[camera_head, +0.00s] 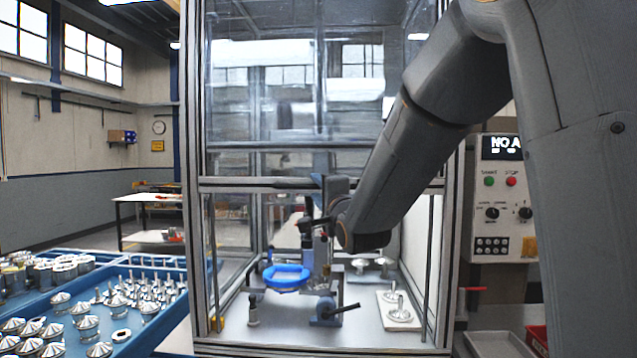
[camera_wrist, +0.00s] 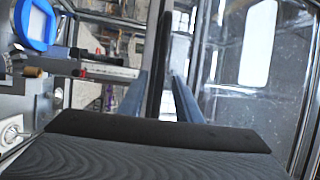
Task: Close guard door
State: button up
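The guard door (camera_head: 270,100) is a clear framed panel across the upper front of the machine enclosure. Its lower rail (camera_head: 235,185) is about halfway up, and the front below it is open. My gripper (camera_head: 322,195) is at this rail; my arm crosses the door from the right. In the wrist view, my two fingers (camera_wrist: 160,85) stand either side of a long dark bar (camera_wrist: 165,45), apparently the door's handle or edge. I cannot tell whether they touch it. The clear panel also shows at right in the wrist view (camera_wrist: 225,110).
Inside the enclosure are a blue ring (camera_head: 287,278) on a fixture, metal parts and a white plate (camera_head: 390,312). Blue trays of metal parts (camera_head: 150,340) stand at left. A control panel (camera_head: 500,200) is at right, partly behind my arm.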

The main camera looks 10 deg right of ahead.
jog(key=shift+p+x, duration=0.3)
jog(key=shift+x, duration=0.8)
jog(key=shift+c, duration=0.4)
grip_shut()
